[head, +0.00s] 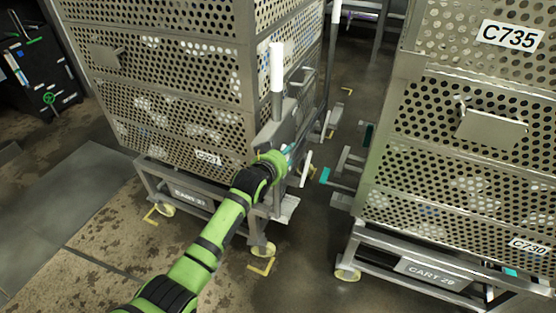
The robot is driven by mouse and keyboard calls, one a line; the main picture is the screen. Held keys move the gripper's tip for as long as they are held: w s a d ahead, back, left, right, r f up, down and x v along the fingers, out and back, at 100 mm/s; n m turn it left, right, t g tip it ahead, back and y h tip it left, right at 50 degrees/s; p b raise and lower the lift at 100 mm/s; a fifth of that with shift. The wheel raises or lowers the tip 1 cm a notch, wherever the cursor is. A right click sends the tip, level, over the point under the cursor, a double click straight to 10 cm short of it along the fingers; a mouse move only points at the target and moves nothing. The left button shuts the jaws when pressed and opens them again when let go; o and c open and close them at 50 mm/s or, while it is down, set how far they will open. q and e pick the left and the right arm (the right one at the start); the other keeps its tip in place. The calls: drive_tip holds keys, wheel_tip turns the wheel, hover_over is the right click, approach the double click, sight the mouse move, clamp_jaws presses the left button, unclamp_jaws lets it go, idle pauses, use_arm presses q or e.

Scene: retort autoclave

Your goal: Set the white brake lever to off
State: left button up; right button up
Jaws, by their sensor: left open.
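A white-gripped lever (277,67) stands upright on a grey metal bracket at the near corner of the left cart (165,75), labelled CART 27. A smaller white handle (306,169) sits lower, tilted, just right of my gripper; I cannot tell which of the two is the brake lever. My left arm reaches in from the bottom left. My left gripper (290,155) is open at the bracket, below the upright lever and close beside the small white handle. Its fingers are small and partly hidden, and I cannot tell whether they touch anything. My right gripper is out of view.
A second perforated cart (435,268), labelled CART 29, stands at the right. A narrow floor gap separates the carts, with metal parts jutting into it. Yellow corner marks (262,267) are on the floor. A dark cabinet (38,65) stands at the far left.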

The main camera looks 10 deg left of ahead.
use_arm(q)
drive_tip(key=v, duration=0.6)
drive_tip(key=shift+s, duration=0.4)
drive_tip(key=shift+r, duration=0.15)
